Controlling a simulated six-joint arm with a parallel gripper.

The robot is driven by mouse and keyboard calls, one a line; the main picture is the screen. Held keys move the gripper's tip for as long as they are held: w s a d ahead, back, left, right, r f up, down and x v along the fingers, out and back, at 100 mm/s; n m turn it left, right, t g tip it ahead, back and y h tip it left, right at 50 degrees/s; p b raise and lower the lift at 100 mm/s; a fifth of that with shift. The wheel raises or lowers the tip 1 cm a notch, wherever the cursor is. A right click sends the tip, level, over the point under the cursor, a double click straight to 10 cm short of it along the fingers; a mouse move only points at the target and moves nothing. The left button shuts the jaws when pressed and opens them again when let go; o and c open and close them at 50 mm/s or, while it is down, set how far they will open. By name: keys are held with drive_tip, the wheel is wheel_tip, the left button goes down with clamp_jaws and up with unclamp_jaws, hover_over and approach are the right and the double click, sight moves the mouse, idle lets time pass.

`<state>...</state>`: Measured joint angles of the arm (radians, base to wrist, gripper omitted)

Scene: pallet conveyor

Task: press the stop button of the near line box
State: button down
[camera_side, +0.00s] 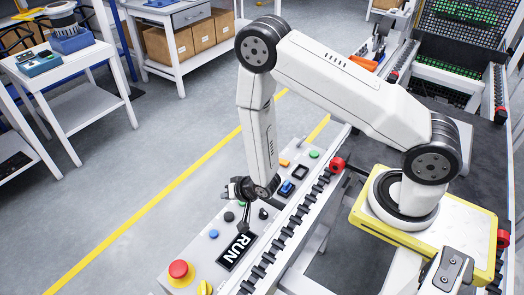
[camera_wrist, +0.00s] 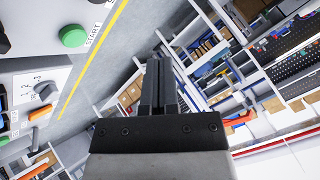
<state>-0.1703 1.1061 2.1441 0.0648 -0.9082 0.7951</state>
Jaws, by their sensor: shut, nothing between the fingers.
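The near line box (camera_side: 203,249) is a long light-grey panel beside the conveyor, with a black RUN display (camera_side: 236,251). On it, in the side view, are a red mushroom button (camera_side: 180,269), a blue button (camera_side: 213,233), a black round button (camera_side: 229,216) and a small green button (camera_side: 242,204). No stop label is readable. In the wrist view my gripper (camera_wrist: 158,68) is shut and empty. A green button (camera_wrist: 73,36) labelled START shows at the upper left there.
A black knob (camera_side: 263,213), a blue rocker (camera_side: 287,188) and an orange part (camera_side: 284,162) are farther up the panel. The conveyor rail (camera_side: 290,222) runs along its right side. Open floor and a yellow line (camera_side: 150,210) lie to the left.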

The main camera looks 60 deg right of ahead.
sight(225, 214)
drive_tip(key=shift+f, duration=3.75)
drive_tip(key=shift+f, duration=1)
idle(0.3)
drive_tip(key=shift+r, duration=1)
idle(0.4)
drive_tip(key=shift+r, duration=2.5)
